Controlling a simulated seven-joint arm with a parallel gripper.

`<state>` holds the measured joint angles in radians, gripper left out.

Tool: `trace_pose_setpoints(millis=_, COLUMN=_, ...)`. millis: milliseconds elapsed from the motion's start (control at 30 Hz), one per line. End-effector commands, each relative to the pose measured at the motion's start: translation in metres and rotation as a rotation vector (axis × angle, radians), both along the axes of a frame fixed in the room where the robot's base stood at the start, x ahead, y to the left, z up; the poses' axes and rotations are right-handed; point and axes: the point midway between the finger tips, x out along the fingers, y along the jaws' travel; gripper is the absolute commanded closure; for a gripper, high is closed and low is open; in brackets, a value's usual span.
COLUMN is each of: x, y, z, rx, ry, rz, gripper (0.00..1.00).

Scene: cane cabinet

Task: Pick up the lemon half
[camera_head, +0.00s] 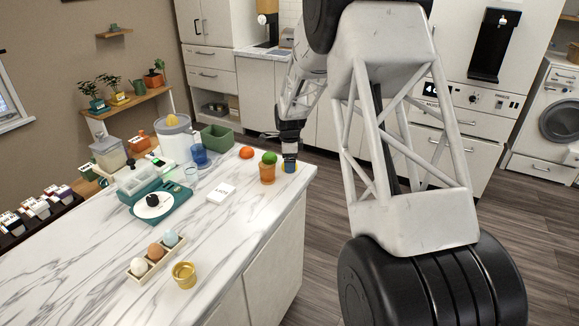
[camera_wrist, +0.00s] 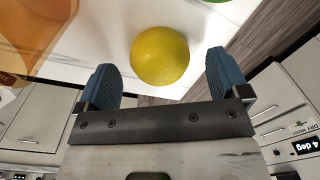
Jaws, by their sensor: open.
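The lemon half (camera_wrist: 160,55) shows in the wrist view as a yellow round shape on the white countertop, close to the counter's edge. My gripper (camera_wrist: 163,78) is open, with one blue finger on each side just short of the lemon half; nothing is between the fingertips but the lemon's near side. In the head view my gripper (camera_head: 290,166) is at the far right corner of the counter, beside the orange cup. Only a little yellow of the lemon half (camera_head: 284,168) shows there; the gripper hides most of it.
An orange cup (camera_head: 267,175) with a green lime (camera_head: 269,157) above it stands just left of my gripper. An orange-red fruit (camera_head: 247,152) lies further left. A white card (camera_head: 221,193), a scale, a juicer and an egg tray (camera_head: 155,262) occupy the marble counter (camera_head: 225,240).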

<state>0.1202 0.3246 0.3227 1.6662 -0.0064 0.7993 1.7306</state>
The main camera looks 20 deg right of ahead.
Motion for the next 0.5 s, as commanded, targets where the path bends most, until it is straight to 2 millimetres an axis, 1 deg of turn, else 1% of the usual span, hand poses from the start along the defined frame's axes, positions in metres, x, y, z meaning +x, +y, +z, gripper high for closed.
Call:
trace_pose_setpoints(millis=33, x=0.0, y=0.0, z=-0.0049, rx=0.0, ry=0.001, rz=0.0, gripper=0.07)
trace_pose_setpoints(millis=167, x=0.0005, y=0.0, z=-0.0125, rx=0.0, ry=-0.001, rz=0.0, gripper=0.07)
trace_pose_setpoints(millis=500, x=0.0004, y=-0.0001, z=-0.0138, rx=0.0, ry=-0.001, rz=0.0, gripper=0.07)
